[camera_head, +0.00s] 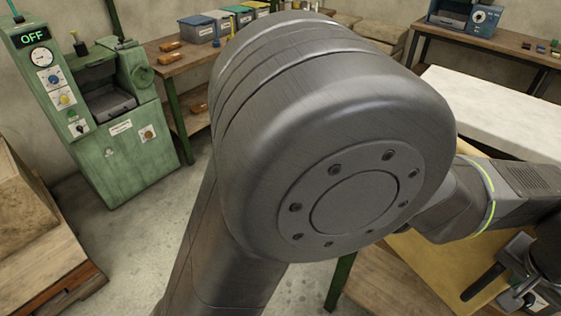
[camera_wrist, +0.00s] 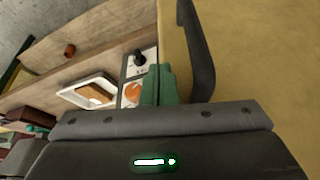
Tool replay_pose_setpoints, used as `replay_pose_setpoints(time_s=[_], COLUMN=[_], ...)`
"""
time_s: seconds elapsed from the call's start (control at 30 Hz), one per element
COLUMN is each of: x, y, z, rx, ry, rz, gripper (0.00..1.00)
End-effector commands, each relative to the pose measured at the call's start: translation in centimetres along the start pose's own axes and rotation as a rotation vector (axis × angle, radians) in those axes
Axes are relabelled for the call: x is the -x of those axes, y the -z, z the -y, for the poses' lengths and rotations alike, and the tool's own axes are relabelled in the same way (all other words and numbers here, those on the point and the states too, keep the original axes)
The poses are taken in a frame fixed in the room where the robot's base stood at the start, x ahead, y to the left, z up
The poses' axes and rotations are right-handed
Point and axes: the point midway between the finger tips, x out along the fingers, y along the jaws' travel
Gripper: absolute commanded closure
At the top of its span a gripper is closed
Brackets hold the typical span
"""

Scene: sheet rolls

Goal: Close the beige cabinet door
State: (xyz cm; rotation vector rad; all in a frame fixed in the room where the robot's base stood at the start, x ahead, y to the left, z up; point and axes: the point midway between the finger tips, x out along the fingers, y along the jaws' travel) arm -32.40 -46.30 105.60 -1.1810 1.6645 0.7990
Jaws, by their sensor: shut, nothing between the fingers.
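The beige cabinet door is a flat yellow-beige panel (camera_wrist: 262,60) filling the right of the wrist view, with a dark curved handle (camera_wrist: 199,50) on its left part. In the head view a yellow-beige panel (camera_head: 428,262) shows at lower right, partly hidden behind my arm. My gripper's green fingers (camera_wrist: 157,84) are together and empty, just left of the handle in the wrist view. I cannot tell whether they touch the handle or the door. How far the door stands open is not clear.
Wooden shelving with a white tray (camera_wrist: 72,97) and a black-knobbed panel (camera_wrist: 140,60) lies left of the door. A green machine (camera_head: 125,150) reading OFF and a workbench (camera_head: 170,68) stand at left. A white slab (camera_head: 490,105) is at right. Floor at left centre is clear.

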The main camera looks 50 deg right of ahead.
Motion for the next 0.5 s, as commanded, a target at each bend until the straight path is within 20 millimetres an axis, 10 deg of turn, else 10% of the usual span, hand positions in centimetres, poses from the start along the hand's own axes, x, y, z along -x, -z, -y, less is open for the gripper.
replay_pose_setpoints(time_s=[0.5], x=[-2.7], y=[7.0], z=[0.1], rx=[0.185], ry=[0.075], rz=[0.001], gripper=[1.00])
